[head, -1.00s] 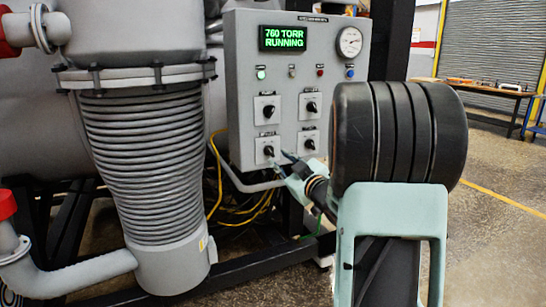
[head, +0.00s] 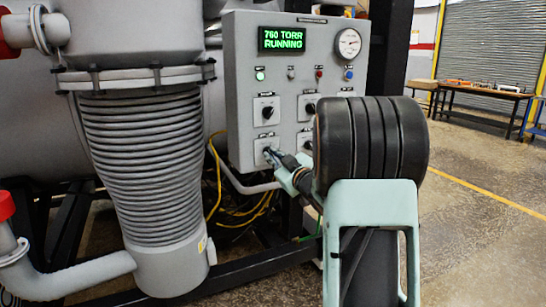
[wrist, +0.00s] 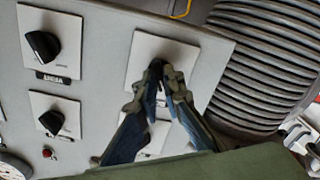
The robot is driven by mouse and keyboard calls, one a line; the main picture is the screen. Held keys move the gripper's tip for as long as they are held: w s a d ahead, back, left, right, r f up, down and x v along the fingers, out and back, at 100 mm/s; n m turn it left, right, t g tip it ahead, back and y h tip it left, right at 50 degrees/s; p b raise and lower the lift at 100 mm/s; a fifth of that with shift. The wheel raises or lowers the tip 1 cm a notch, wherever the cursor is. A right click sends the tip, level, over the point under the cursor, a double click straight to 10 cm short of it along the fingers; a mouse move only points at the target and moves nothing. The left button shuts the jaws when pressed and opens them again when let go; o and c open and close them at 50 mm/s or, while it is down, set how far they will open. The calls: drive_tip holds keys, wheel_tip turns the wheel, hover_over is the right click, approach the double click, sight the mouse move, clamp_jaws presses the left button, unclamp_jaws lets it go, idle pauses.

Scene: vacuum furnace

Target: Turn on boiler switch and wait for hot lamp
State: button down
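The grey control panel (head: 237,100) carries several dark rotary switches on white plates; their labels are too small to read. My gripper (head: 270,153) is at the lower-left switch (head: 262,143). In the wrist view, my gripper's fingertips (wrist: 164,70) come close together at that switch's knob, which they mostly hide; they look shut on it. Its plate (wrist: 182,52) shows around the fingers.
The display (head: 282,38) reads "760 TORR RUNNING", with a round gauge (head: 348,43) beside it. A ribbed grey cylinder (head: 145,160) stands left of the panel. Yellow cables (head: 213,180) hang below. My arm hides the lower-right switch partly. Open floor lies to the right.

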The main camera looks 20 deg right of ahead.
drive_tip(key=shift+m, duration=0.3)
drive_tip(key=m+p, duration=0.3)
drive_tip(key=m, duration=0.3)
drive_tip(key=shift+d+r, duration=0.1)
drive_tip(key=m+p, duration=0.3)
drive_tip(key=m, duration=0.2)
drive_tip(key=shift+m, duration=0.3)
idle(0.4)
drive_tip(key=c, duration=2.1)
unclamp_jaws()
drive_tip(key=shift+s, duration=0.1)
